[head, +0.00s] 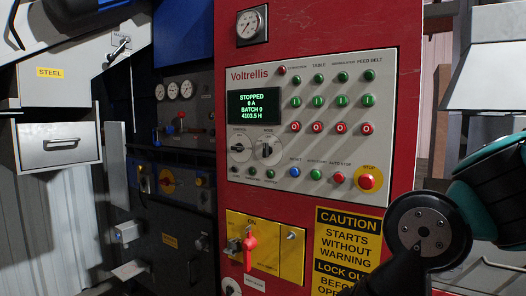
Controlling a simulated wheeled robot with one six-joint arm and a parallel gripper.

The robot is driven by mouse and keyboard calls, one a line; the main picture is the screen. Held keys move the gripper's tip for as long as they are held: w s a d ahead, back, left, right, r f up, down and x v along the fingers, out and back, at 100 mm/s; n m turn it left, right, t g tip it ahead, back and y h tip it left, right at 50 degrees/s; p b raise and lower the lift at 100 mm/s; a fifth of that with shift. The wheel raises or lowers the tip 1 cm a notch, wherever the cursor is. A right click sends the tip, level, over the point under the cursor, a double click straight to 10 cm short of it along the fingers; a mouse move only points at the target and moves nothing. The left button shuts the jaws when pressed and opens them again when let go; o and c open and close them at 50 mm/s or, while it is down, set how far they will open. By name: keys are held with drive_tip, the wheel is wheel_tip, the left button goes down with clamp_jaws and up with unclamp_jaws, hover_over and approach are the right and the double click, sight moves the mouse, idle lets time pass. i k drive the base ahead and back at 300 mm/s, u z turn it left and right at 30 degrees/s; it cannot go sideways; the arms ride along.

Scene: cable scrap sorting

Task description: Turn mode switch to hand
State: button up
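The mode switch (267,150) is a black rotary knob on a pale round plate, under a small label that seems to read MODE. It sits on the light grey Voltrellis control panel (330,80), below the display. Its handle stands roughly upright. The position marks around it are too small to read, so I cannot tell which mode it points to. A similar rotary knob (239,149) sits just to its left. The display (254,105) reads STOPPED, 0 A, BATCH 0, 4103.5 H. My gripper is not in view; only links of my arm show at lower right.
Right of the switch are rows of green and red buttons and a red stop button (367,181) on yellow. Below are a red-handled switch (250,250) on a yellow plate and a caution sign (347,248). A steel drawer (60,145) juts out at left.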

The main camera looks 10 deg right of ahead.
sight(267, 150)
drive_tip(key=k, duration=0.6)
drive_tip(key=u, duration=0.85)
drive_tip(key=i, duration=1.1)
drive_tip(key=z, duration=0.1)
